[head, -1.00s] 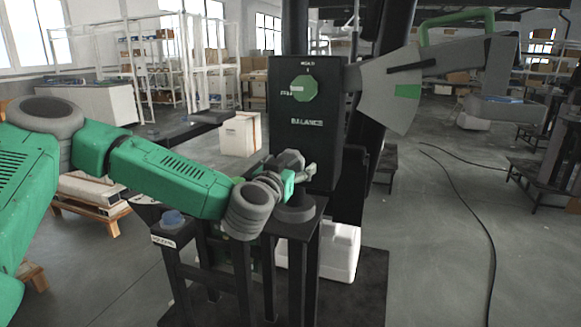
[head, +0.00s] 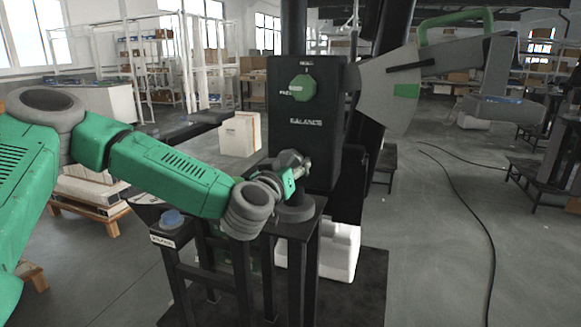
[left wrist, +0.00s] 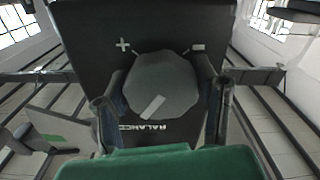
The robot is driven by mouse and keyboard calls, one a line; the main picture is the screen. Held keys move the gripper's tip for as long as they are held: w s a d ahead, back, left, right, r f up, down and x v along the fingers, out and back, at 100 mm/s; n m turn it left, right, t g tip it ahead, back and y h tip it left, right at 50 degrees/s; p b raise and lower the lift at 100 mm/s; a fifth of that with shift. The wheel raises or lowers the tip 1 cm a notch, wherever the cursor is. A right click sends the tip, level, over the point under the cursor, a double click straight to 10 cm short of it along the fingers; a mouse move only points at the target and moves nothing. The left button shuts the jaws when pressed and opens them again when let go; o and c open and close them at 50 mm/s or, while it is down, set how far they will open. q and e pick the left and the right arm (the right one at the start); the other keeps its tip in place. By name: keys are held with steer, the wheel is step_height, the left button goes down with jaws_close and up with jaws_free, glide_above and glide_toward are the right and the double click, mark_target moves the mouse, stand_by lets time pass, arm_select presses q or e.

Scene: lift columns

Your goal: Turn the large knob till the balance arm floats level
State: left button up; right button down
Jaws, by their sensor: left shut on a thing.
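The large knob (left wrist: 160,88) is a dark grey lobed disc with a light stripe, seen close in the left wrist view. Plus and minus marks stand beyond it. My left gripper (head: 296,180) is shut on it, with one finger on each side in the left wrist view (left wrist: 162,104). In the head view the gripper and wrist largely hide the knob. The balance arm (head: 458,50) reaches right from the black column. A dark pointer lies across the grey fan-shaped plate (head: 388,100), above its green patch (head: 407,90). My right gripper is not in view.
A black box (head: 318,150) marked BALANCE, with a green dial (head: 302,88), stands behind the knob. A blue button (head: 172,218) is on the stand to the left. A white container (head: 342,250) sits below. Cables cross the open floor at right.

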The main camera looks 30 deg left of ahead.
arm_select(q)
steer(key=n, duration=0.3)
steer(key=shift+n+b, duration=0.3)
steer(key=shift+n, duration=0.1)
steer(key=n+b, duration=0.1)
steer(key=n, duration=0.2)
steer(key=shift+n, duration=0.3)
steer(key=n+b, duration=0.2)
steer(key=n, duration=0.2)
steer(key=shift+n+b, duration=0.85)
steer(key=shift+n, duration=1.15)
steer(key=shift+d, duration=0.1)
steer(key=o, duration=1)
steer(key=shift+o, duration=0.8)
steer(key=shift+a, duration=0.2)
